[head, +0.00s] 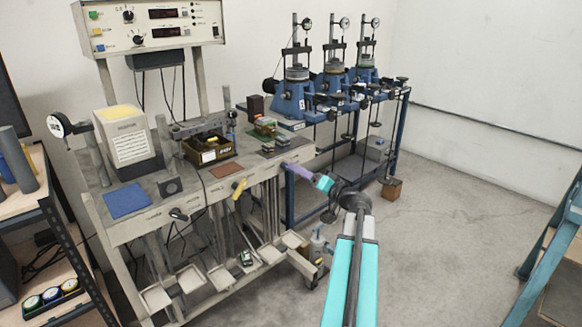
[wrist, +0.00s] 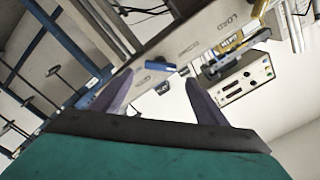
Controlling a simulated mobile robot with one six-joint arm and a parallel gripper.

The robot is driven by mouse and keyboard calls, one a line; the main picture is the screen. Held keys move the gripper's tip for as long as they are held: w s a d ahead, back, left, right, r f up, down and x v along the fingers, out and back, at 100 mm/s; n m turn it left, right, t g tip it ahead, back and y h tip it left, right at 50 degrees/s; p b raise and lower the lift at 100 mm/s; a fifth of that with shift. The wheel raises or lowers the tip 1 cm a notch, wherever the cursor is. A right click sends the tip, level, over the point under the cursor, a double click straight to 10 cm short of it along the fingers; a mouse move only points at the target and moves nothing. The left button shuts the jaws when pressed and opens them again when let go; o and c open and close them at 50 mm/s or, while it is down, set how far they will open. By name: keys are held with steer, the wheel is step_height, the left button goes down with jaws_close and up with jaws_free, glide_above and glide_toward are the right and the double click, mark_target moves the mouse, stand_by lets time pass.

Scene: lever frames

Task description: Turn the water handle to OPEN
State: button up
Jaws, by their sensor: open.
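My gripper (head: 295,168) is at the right end of the grey bench's front panel in the head view, its purple fingers pointing at the bench. In the wrist view my gripper (wrist: 158,80) has its two fingers spread apart, with nothing held between them. A small blue handle-like part (wrist: 152,66) shows on the pale panel ahead, between and beyond the fingertips. I cannot make out an OPEN mark or its exact setting. In the head view the gripper covers that end of the panel. A yellow handle (head: 239,188) and a black handle (head: 178,214) show further left.
The grey bench (head: 150,222) carries a dark box (head: 205,149) and a blue mat (head: 125,201). A blue frame with several blue devices (head: 296,97) stands behind the gripper. Shelving (head: 60,240) is at left. Floor at right (head: 450,230) is clear.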

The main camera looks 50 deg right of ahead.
steer(key=shift+w+d+p, duration=0.2)
steer(key=shift+w+p, duration=0.25)
steer(key=shift+w, duration=2.8)
steer(key=shift+c, duration=0.2)
steer(key=c, duration=1)
